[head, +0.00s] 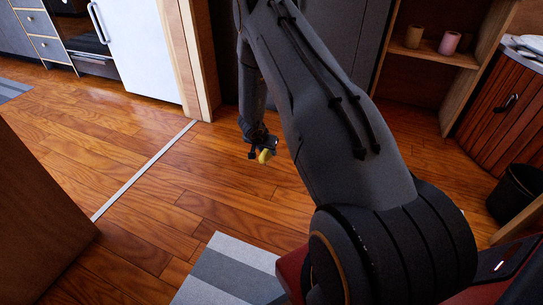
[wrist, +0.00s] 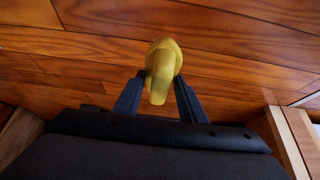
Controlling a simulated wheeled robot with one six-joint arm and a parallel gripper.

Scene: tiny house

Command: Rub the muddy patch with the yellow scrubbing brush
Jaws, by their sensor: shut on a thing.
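My gripper (head: 262,149) is shut on the yellow scrubbing brush (head: 265,156) and hangs in front of a dark grey panel at the back, with wooden floor below. In the wrist view the brush (wrist: 161,72) is between the two dark fingers of my gripper (wrist: 158,92), its rounded yellow end reaching past the fingertips. I cannot tell whether the brush touches the floor. No muddy patch can be made out in either view; my arm covers part of the floor.
A white fridge (head: 142,48) and a wooden post (head: 196,60) stand at the back left. A shelf (head: 440,56) with two cups is at the back right. A black bin (head: 515,194) and striped rug (head: 230,272) lie nearer. Open wooden floor (head: 150,190) is at the left.

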